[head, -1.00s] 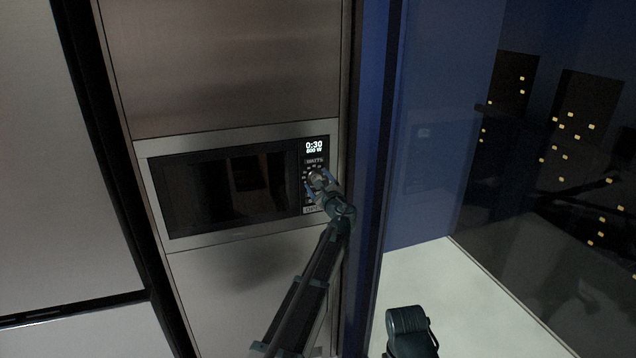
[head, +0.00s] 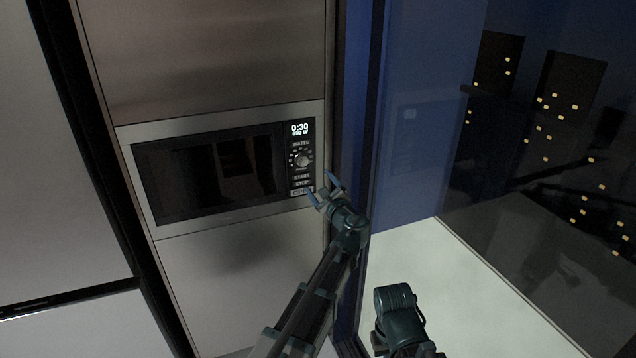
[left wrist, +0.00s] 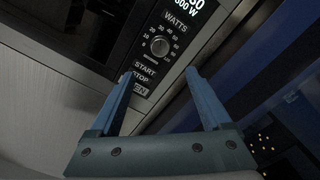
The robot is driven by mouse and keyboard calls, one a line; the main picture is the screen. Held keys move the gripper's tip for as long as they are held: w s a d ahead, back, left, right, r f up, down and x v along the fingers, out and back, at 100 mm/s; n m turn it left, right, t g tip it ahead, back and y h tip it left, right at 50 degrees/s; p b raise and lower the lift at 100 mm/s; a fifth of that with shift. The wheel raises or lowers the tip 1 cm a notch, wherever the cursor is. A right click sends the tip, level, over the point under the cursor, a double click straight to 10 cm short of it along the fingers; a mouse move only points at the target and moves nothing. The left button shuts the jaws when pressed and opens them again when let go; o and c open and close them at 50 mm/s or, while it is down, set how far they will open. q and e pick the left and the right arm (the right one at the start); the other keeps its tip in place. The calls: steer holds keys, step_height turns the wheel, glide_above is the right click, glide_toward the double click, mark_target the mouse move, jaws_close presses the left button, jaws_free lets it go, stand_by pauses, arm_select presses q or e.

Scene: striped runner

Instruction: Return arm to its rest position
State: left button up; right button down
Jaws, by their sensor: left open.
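My left gripper (head: 322,188) is open and empty in the head view, just below and right of the microwave's control panel. Its two blue fingers also show spread apart in the left wrist view (left wrist: 157,85). The built-in microwave (head: 208,178) is shut, and its display reads 0:30 and 800 W. Its round knob (head: 302,161) is uncovered and apart from my fingers. It also shows in the left wrist view (left wrist: 159,46), beyond the fingertips, above the START and STOP buttons. A part of my other arm shows low in the head view; its gripper jaws cannot be made out.
The microwave sits in a tall steel cabinet (head: 205,60). A blue wall panel (head: 425,120) and a dark window (head: 560,120) with lit buildings stand to the right. A pale bare surface (head: 450,290) lies below them. A light cabinet front (head: 50,180) is at the left.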

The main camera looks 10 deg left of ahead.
arm_select(q)
steer(key=s+d+f+n+g+h, duration=0.1)
steer(key=s+f+n+g+h, duration=0.1)
steer(key=s+f+n+g, duration=0.9)
steer(key=s+d+f+n+g+h, duration=0.1)
steer(key=s+d+f+n+h, duration=0.1)
steer(key=s, duration=0.6)
steer(key=s+d+f+n+g+h, duration=0.1)
steer(key=s+d+f+n+h, duration=0.1)
steer(key=s+d+f, duration=0.3)
steer(key=s+d+f+n+g+h, duration=0.2)
steer(key=s+d+f, duration=0.1)
steer(key=s, duration=1)
steer(key=shift+s+d+f+n+h, duration=0.2)
steer(key=shift+d+f+n+h, duration=0.15)
steer(key=shift+d, duration=0.25)
